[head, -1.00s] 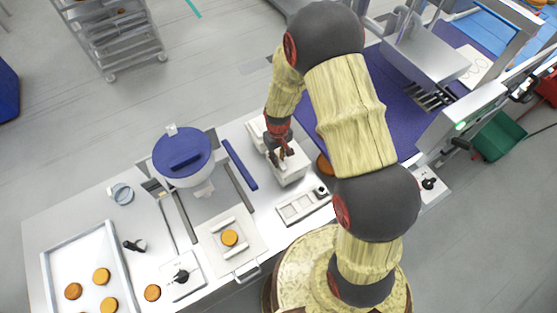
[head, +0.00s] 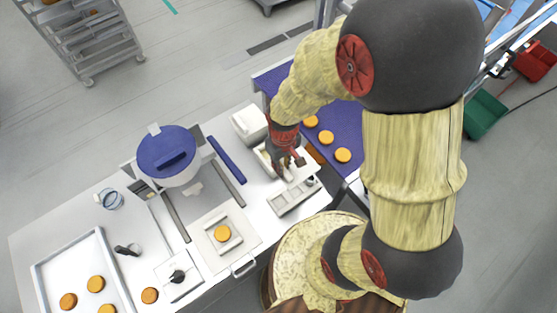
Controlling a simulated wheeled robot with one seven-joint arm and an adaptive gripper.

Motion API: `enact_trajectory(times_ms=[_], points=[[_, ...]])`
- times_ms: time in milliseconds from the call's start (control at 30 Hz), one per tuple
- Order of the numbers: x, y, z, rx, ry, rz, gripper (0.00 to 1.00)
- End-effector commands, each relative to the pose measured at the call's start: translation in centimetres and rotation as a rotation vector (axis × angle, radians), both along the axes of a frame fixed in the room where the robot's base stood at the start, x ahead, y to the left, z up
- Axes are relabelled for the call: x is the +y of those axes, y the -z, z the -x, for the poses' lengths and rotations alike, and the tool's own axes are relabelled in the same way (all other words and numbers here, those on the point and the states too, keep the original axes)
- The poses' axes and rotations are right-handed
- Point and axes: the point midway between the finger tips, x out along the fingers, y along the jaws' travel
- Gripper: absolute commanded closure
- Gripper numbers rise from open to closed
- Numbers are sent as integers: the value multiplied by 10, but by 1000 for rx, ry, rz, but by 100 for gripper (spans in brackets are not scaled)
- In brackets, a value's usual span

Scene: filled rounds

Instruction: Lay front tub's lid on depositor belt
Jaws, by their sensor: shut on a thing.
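The front tub (head: 264,157) is a small white box on the bench, with its pale inside partly showing. My gripper (head: 289,163) is over its right part, fingers pointing down. It is shut on a pale, thin thing (head: 288,175) that appears to be the tub's lid; my fingers hide much of it, and I cannot tell whether it is clear of the rim. The depositor (head: 168,158) is a white hopper with a blue cover. Its grey belt (head: 205,204) runs under the nozzle between dark rails, left of the tubs.
A second white tub (head: 248,124) stands behind the front one. A blue bar (head: 226,158) lies between tubs and depositor. A biscuit (head: 222,233) sits on a white plate in front of the belt. A purple conveyor (head: 350,120) with biscuits is at right; a tray (head: 68,271) is at left.

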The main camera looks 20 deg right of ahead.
Motion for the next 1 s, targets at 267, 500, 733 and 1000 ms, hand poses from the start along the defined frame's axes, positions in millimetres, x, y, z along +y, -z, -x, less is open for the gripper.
enact_trajectory(times_ms=[267,500,733,1000], points=[[0,-18,2,-1,0,0,100],[0,-33,2,-1,0,0,100],[0,-47,2,-2,0,0,100],[0,-50,2,-1,0,0,100]])
